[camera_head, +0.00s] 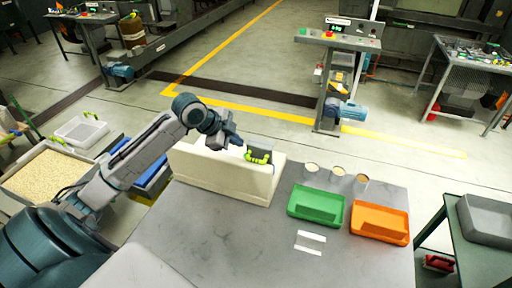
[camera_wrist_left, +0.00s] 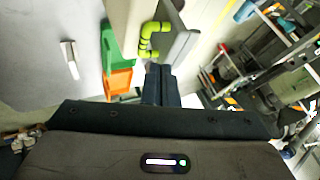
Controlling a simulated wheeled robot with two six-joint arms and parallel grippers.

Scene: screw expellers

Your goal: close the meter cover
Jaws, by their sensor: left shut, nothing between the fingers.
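The meter's cream housing (camera_head: 225,178) stands on the grey table. A dark grey panel with a lime-green handle (camera_head: 258,159) shows at its right end; I take this panel for the cover, and its exact angle is hard to tell. In the left wrist view the green handle (camera_wrist_left: 147,40) lies in front of the grey panel (camera_wrist_left: 180,42). My left gripper (camera_head: 236,141) is just above and left of the handle, over the housing. Its fingers, seen in the left wrist view (camera_wrist_left: 158,82), are together and empty, apart from the handle. My right gripper is not in view.
A green tray (camera_head: 316,206) and an orange tray (camera_head: 379,225) sit on the table (camera_head: 230,240). Several small cups (camera_head: 338,171) stand behind them, and a white strip (camera_head: 310,242) lies in front. The table's front middle is clear. A grain-filled tray (camera_head: 45,181) is at the left.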

